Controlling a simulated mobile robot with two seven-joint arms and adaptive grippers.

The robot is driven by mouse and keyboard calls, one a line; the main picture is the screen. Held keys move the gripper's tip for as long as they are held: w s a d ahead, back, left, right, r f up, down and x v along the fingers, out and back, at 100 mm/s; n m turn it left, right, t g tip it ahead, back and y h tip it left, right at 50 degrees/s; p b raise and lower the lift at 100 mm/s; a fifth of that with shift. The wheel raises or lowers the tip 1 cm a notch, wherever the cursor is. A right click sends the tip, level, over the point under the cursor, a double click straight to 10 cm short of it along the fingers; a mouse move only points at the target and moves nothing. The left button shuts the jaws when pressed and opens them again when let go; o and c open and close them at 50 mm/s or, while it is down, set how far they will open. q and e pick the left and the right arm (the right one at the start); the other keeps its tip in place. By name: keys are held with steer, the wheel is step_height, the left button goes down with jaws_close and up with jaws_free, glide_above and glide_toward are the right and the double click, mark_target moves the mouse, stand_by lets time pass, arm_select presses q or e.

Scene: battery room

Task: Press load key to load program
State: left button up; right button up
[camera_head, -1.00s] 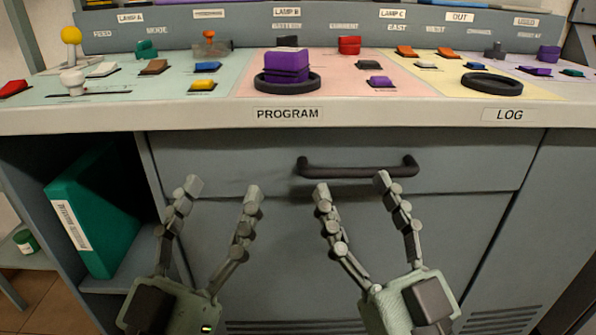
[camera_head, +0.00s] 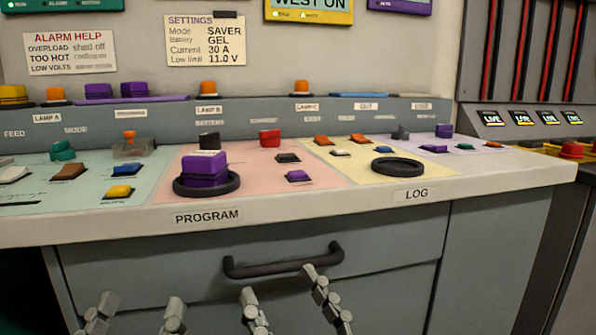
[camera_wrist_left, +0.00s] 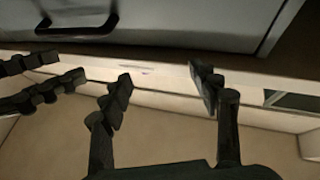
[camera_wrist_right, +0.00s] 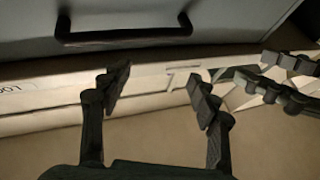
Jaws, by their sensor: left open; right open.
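A sloped control desk shows in the head view. An empty black ring (camera_head: 398,166) lies above the LOG label (camera_head: 410,195). A small plate that seems to read LOAD (camera_head: 422,106) is at the desk's back right, with a purple key (camera_head: 444,131) below it. I cannot tell which key is the load key. My left gripper (camera_head: 140,309) and right gripper (camera_head: 281,287) are open and empty, below the desk top in front of the drawers.
A dark drawer handle (camera_head: 284,264) is close to my right gripper's fingers. Other keys, such as a red one (camera_head: 270,138) and a yellow one (camera_head: 118,192), stand on the desk. A settings card (camera_head: 205,40) hangs on the wall behind. A cabinet with lit labels (camera_head: 520,118) stands at the right.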

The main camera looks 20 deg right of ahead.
jaws_close()
stand_by(1.4)
